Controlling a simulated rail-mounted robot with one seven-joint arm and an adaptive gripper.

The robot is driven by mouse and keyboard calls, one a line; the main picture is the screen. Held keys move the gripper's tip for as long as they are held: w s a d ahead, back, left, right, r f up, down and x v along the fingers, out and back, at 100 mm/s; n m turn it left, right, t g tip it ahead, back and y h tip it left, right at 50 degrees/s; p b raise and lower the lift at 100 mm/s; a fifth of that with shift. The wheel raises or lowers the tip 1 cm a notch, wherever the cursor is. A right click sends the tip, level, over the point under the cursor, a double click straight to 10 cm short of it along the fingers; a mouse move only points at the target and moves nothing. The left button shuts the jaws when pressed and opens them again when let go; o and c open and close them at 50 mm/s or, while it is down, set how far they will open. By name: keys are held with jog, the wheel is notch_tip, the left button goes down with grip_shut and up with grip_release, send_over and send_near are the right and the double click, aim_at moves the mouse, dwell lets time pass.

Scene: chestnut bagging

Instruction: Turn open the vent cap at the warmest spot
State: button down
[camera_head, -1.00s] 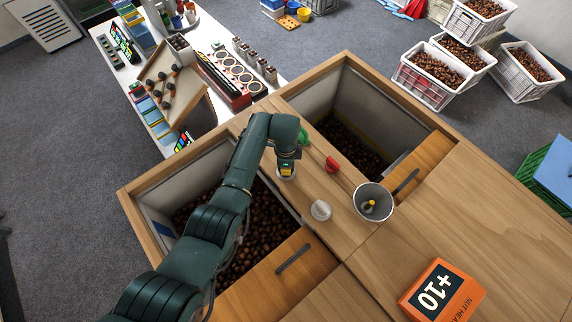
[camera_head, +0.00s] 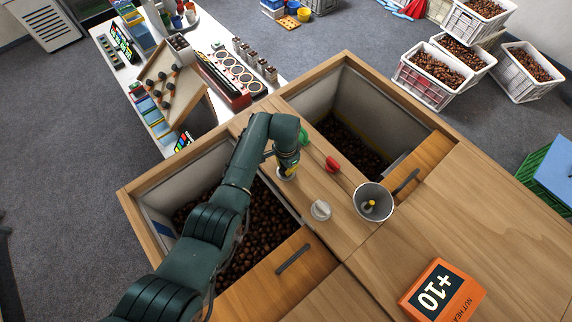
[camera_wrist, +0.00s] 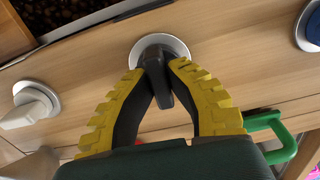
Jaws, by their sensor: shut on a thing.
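My gripper (camera_wrist: 160,95) is shut on the dark handle of a vent cap (camera_wrist: 160,45), which sits on a round silver plate in the wooden strip. The yellow toothed fingers press on both sides of the handle. In the head view my gripper (camera_head: 289,171) stands over the same spot, between the two chestnut bins, and mostly hides the cap. A white vent cap (camera_head: 320,210) sits nearer on the strip and also shows in the wrist view (camera_wrist: 30,110). A blue cap (camera_wrist: 312,25) is at the wrist view's right edge.
Open chestnut bins (camera_head: 140,215) flank the strip. A red-handled tool (camera_head: 332,164), a green-handled item (camera_head: 303,136) and a metal cup (camera_head: 373,203) are close by.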

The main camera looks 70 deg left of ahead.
jog(key=shift+f, duration=0.15)
jog(key=c, duration=1)
grip_release()
jog(key=shift+c, duration=0.2)
notch_tip(320, 180, up, 12)
